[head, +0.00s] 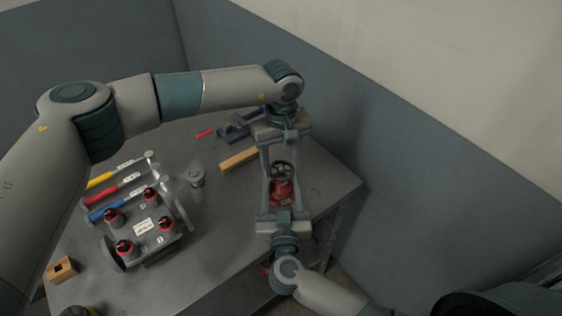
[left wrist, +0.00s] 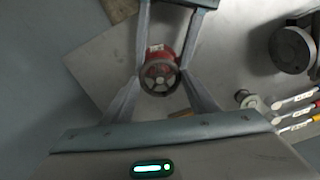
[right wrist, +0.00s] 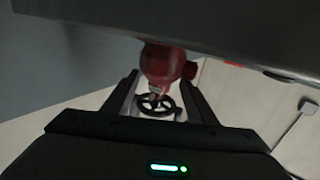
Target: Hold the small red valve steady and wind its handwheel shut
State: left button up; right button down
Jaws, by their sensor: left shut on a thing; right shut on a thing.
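The exact finger contacts are partly hidden.
A holder with several red-topped items (head: 144,227) and hammers with coloured handles (head: 115,190) fill the table's left. A wooden block (head: 238,160) and a dark blue tool (head: 233,132) lie behind the valve. The wall (head: 420,170) stands close on the right.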

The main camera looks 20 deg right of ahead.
aim_at(281, 168)
pick_arm(q)
jog(key=shift+w+m, duration=0.15)
jog(key=shift+m, duration=0.95)
jog(key=o, duration=1)
jog(key=shift+o, duration=0.2)
jog(key=shift+r, duration=0.1)
notch_tip(281, 168, up, 12)
pick_arm(e)
jog(key=c, duration=0.7)
grip_release()
jog(key=shift+o, duration=0.2)
